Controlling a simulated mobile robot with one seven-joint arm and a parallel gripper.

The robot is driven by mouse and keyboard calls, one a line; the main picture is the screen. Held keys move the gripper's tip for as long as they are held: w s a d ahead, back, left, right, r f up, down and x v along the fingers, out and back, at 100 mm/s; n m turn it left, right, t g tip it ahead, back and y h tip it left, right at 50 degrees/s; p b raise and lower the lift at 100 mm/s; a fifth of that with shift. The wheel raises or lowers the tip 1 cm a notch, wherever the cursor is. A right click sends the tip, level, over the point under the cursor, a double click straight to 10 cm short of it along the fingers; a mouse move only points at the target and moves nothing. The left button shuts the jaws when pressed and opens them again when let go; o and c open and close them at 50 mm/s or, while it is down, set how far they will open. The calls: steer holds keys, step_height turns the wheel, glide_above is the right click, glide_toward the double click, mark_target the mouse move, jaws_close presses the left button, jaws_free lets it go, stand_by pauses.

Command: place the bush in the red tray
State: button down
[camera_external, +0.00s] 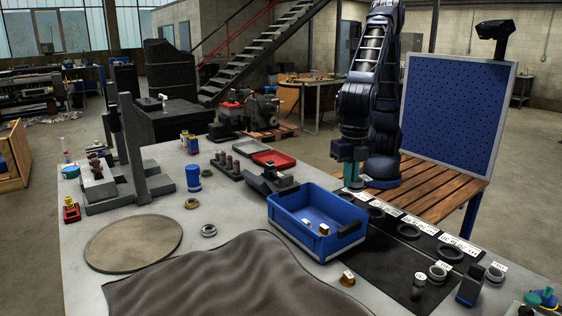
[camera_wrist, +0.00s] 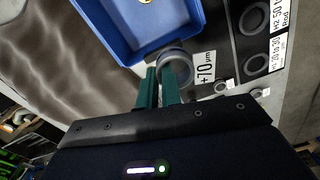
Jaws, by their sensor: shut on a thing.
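The red tray (camera_external: 274,158) lies flat on the far part of the bench, left of the blue crate, and looks empty. My gripper (camera_external: 352,183) points down just behind the blue crate's far right side. In the wrist view its green fingers (camera_wrist: 164,82) are shut on a grey ring-like bush (camera_wrist: 177,66), which shows at their tips. The bush is close to the crate's edge and the "+70 µm" label. Whether it touches the surface below cannot be told. In the external view the bush is hidden behind the crate.
The blue crate (camera_external: 327,243) stands between my gripper and the bench front, with small parts inside. A dark fixture (camera_external: 272,181) and a block with pins (camera_external: 228,164) stand near the red tray. Labelled rings lie on a black mat (camera_external: 395,262) at right.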

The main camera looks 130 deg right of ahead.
steer(key=d+m, duration=0.7)
steer(key=d, duration=3.2)
steer(key=s+d+m, duration=0.4)
steer(key=s+d, duration=0.7)
steer(key=d, duration=0.3)
steer(key=s+d+m, duration=0.4)
steer(key=s+d, duration=0.8)
steer(key=d, duration=0.3)
steer(key=f, duration=1.9)
steer(key=shift+w+a+f, duration=0.15)
steer(key=shift+a+f, duration=0.05)
steer(key=shift+f, duration=0.2)
steer(key=shift+f, duration=0.15)
steer(key=c, duration=1.6)
jaws_free()
step_height(320, 180, up, 12)
steer(key=shift+r, duration=0.25)
